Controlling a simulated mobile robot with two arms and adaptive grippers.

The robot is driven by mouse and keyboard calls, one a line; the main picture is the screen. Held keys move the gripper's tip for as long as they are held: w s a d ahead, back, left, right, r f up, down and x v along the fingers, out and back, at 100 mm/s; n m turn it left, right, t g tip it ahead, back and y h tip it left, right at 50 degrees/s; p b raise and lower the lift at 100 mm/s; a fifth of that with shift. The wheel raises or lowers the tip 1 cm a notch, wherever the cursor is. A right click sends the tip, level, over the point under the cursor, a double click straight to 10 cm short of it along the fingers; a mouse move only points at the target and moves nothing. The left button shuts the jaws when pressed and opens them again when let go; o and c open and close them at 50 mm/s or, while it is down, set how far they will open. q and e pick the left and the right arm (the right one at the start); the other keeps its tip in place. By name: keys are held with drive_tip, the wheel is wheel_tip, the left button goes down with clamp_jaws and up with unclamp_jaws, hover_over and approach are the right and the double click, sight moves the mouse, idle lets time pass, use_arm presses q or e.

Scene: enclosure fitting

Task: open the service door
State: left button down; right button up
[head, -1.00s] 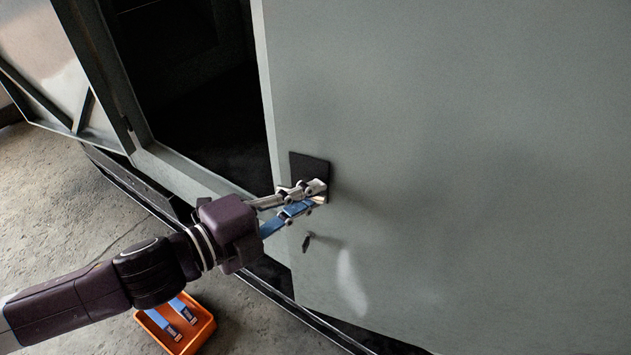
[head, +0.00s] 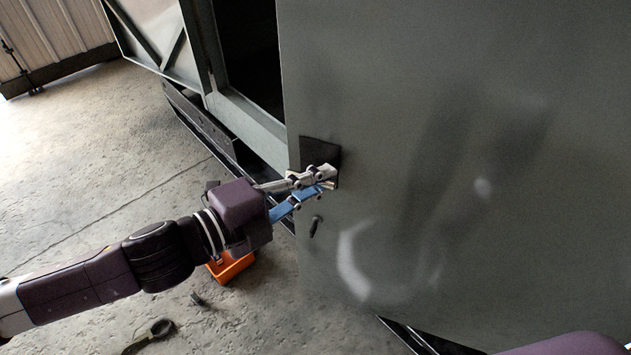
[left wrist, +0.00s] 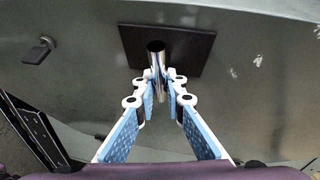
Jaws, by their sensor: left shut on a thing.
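The service door (head: 420,170) is a large grey-green panel that fills the right of the head view. It stands open, with a dark doorway (head: 250,55) behind its left edge. A black plate (head: 318,152) with a chrome handle sits near that edge; in the left wrist view the handle (left wrist: 155,52) stands out from the plate (left wrist: 195,48). My left gripper (head: 322,179) is shut on the handle, its fingertips on either side of it in the left wrist view (left wrist: 160,84). My right gripper is not in view.
A small key or latch (head: 315,226) projects from the door below the handle. An orange tray (head: 232,267) sits on the floor, partly hidden by my left arm. A dark tool (head: 150,334) lies at the lower left. The concrete floor at left is mostly clear.

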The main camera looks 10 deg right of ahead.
use_arm(q)
drive_tip(key=c, duration=2.4)
unclamp_jaws()
drive_tip(key=shift+w+f, duration=0.15)
drive_tip(key=shift+w, duration=0.15)
drive_tip(key=shift+o, duration=1.2)
drive_tip(key=shift+d, duration=0.1)
drive_tip(key=shift+o, duration=1)
drive_tip(key=shift+s, duration=0.2)
drive_tip(key=shift+s+r, duration=0.2)
drive_tip(key=shift+s, duration=0.05)
drive_tip(key=shift+a, duration=0.2)
drive_tip(key=v, duration=0.7)
drive_tip(key=shift+a, duration=0.15)
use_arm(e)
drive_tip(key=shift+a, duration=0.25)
use_arm(q)
drive_tip(key=shift+s, duration=0.15)
